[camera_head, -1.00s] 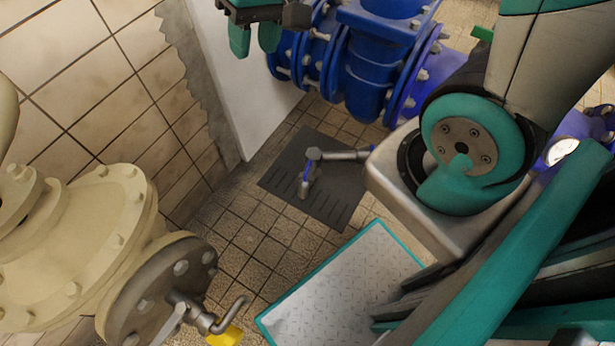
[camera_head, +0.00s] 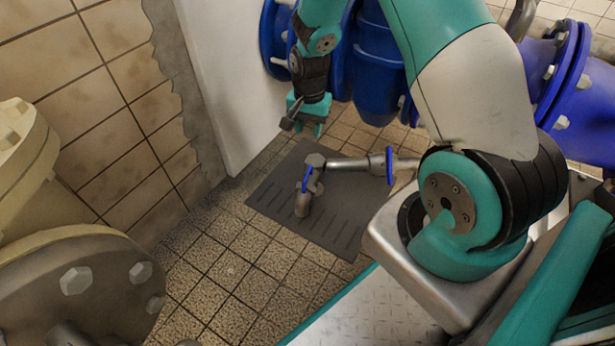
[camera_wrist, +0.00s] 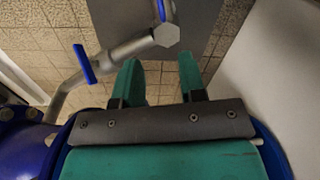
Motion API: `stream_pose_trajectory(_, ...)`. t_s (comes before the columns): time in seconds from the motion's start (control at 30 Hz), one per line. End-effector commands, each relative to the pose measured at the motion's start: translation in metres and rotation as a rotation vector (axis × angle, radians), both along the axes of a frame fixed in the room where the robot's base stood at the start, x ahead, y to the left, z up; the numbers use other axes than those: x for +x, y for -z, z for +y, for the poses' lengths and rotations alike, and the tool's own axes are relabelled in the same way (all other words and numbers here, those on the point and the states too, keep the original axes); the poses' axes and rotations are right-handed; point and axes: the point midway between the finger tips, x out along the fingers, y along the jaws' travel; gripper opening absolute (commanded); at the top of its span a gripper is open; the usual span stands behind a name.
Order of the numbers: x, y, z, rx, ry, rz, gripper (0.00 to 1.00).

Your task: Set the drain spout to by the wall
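The drain spout is a grey metal pipe (camera_head: 350,163) above a dark slotted floor plate. It runs left to a hex-shaped joint (camera_head: 315,160), then bends to a short spout end (camera_head: 303,204) with a blue lever (camera_head: 307,179). A second blue lever (camera_head: 389,165) sits along the pipe. My gripper (camera_head: 305,127) hangs above and behind the joint, apart from it, near the white wall (camera_head: 222,80). In the wrist view, my gripper's fingers (camera_wrist: 160,80) are spread with nothing between them. The hex joint (camera_wrist: 166,35) lies just beyond them, and the spout end is out of frame.
Large blue pipework (camera_head: 375,75) stands behind my gripper. A cream flanged valve (camera_head: 75,280) fills the lower left. A tiled wall (camera_head: 95,100) rises at the left. The slotted floor plate (camera_head: 335,232) and tiled floor (camera_head: 225,270) in front of the spout are clear.

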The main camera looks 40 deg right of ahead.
Motion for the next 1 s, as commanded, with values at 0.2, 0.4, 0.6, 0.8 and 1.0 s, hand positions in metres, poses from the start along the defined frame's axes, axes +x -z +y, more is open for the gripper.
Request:
stream_pose_trajectory(0.2, 0.000, 0.048, 0.001, 0.001, -0.002, 0.003, 0.37)
stream_pose_trajectory(0.4, 0.000, 0.095, 0.002, 0.001, -0.003, 0.003, 0.37)
stream_pose_trajectory(0.6, 0.001, 0.136, 0.002, 0.002, -0.003, 0.001, 0.37)
stream_pose_trajectory(0.8, 0.002, 0.159, 0.002, 0.001, -0.003, 0.000, 0.37)
stream_pose_trajectory(1.0, 0.002, 0.164, 0.002, 0.001, -0.003, 0.000, 0.37)
